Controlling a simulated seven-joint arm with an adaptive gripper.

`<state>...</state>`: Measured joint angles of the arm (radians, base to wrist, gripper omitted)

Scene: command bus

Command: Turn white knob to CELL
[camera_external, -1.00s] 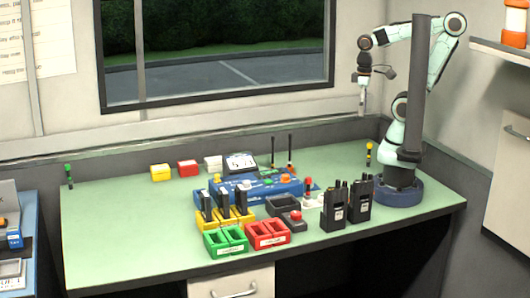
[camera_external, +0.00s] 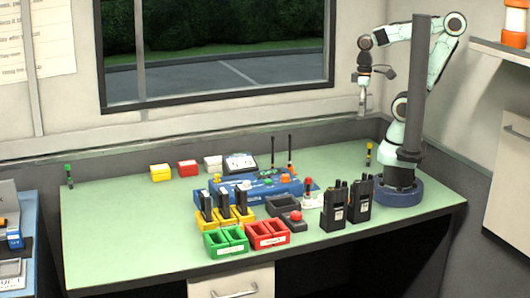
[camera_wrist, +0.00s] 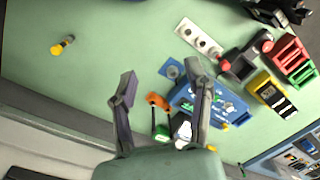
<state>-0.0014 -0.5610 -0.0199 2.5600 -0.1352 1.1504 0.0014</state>
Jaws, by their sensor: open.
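The blue console (camera_external: 252,192) stands in the middle of the green desk, with small coloured controls on top. It also shows in the wrist view (camera_wrist: 205,103), past my fingers. A small pale spot on the console in the external view may be the white knob, but I cannot make it out surely, and the CELL label is unreadable. My gripper (camera_external: 362,109) hangs high above the desk's back right, well apart from the console. In the wrist view, my gripper (camera_wrist: 163,85) has its two fingers spread with nothing held between them.
Two black radios (camera_external: 347,204) stand right of the console. Yellow chargers, green bins (camera_external: 226,241) and red bins (camera_external: 267,235) line the front. A red button (camera_external: 296,216) and a white strip (camera_wrist: 200,40) lie nearby. Two thin antennas rise behind the console.

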